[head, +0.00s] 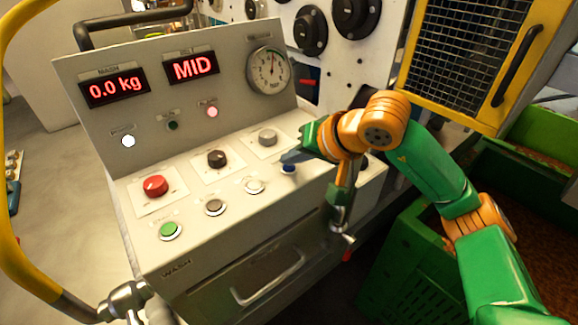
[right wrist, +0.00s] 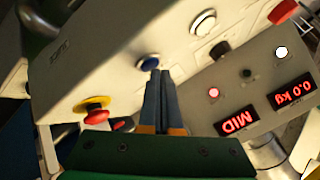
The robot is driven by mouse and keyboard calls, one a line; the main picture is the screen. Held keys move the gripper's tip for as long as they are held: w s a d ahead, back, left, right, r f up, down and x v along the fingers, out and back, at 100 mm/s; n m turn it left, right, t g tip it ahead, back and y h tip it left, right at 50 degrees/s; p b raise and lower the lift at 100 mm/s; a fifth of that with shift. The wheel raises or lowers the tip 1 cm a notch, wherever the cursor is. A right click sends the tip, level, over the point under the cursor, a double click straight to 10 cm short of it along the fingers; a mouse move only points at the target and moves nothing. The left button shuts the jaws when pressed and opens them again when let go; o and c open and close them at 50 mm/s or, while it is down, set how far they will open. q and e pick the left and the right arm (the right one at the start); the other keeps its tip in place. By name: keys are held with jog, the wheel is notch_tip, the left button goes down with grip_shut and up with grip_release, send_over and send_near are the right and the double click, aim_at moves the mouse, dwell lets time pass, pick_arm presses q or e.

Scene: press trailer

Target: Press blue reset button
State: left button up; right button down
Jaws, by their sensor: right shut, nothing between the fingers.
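The blue button (head: 289,169) sits in a pale ring at the right end of the front row on the grey control panel (head: 215,255). It also shows in the right wrist view (right wrist: 149,62), just beyond my fingertips. My right gripper (head: 287,158) is shut and empty, with its blue-grey fingertips right by the button. In the right wrist view the closed fingers (right wrist: 160,76) point at the panel close to the button's rim. I cannot tell whether they touch it. My left gripper is not in view.
A green button (head: 170,230), a grey button (head: 214,206) and a white button (head: 255,185) share the front row. Behind them are a red button (head: 155,186) and two knobs. A red mushroom button on yellow (right wrist: 96,108) is near my right gripper. Displays read 0.0 kg and MID.

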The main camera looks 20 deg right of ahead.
aim_at(292, 174)
jog(key=shift+f+b, duration=0.3)
dwell(0.5)
jog(key=shift+r+p, duration=0.6)
jog(key=shift+r, duration=0.2)
notch_tip(292, 174, up, 5)
jog(key=p, duration=0.4)
jog(key=shift+r, duration=0.1)
dwell(0.5)
